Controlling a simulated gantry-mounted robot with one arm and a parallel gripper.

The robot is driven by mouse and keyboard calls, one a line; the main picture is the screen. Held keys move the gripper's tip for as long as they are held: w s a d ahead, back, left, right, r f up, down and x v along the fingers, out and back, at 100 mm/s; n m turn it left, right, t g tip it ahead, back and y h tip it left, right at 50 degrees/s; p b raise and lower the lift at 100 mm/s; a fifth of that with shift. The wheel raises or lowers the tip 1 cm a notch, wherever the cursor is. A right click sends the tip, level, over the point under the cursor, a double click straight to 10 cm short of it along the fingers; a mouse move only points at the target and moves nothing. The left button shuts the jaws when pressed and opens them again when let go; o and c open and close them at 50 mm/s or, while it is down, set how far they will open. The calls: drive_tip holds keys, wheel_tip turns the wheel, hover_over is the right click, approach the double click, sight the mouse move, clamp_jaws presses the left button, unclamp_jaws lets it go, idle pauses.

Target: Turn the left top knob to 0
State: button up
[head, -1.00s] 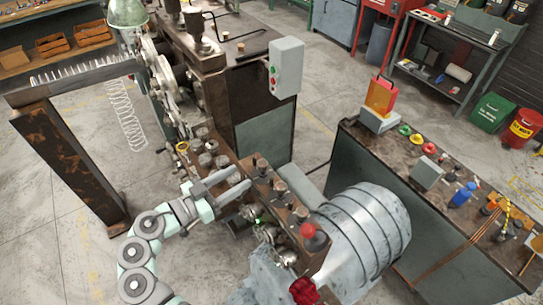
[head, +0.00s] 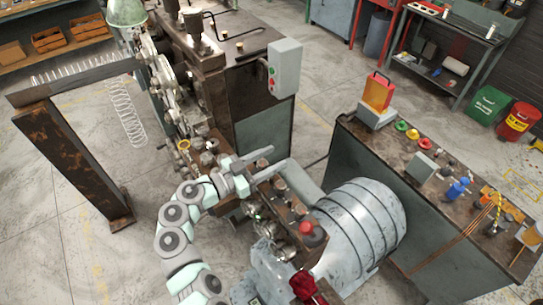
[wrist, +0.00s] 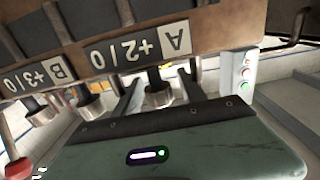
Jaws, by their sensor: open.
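A coiler panel with a row of short metal knobs shows in the wrist view, upside down. One knob (wrist: 158,96) is by the plate marked "A +2/0" (wrist: 140,47). Another knob (wrist: 91,106) is by the plate marked "B +3/0" (wrist: 40,78). My gripper (wrist: 160,85) is open, with its dark fingers on either side of the A knob; I cannot tell whether they touch it. In the head view my gripper (head: 268,160) reaches over the knob row from the left and hides part of it. The knob pointers are too small to read.
A grey button box (head: 285,68) hangs from the machine behind the gripper. A red ball handle (head: 306,228) and a large ribbed grey drum (head: 362,230) are at the panel's near right. A cluttered bench (head: 430,190) stands at the right. Open floor lies at the left.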

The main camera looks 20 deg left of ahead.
drive_tip(key=shift+w+d, duration=0.1)
drive_tip(key=shift+c, duration=0.3)
clamp_jaws()
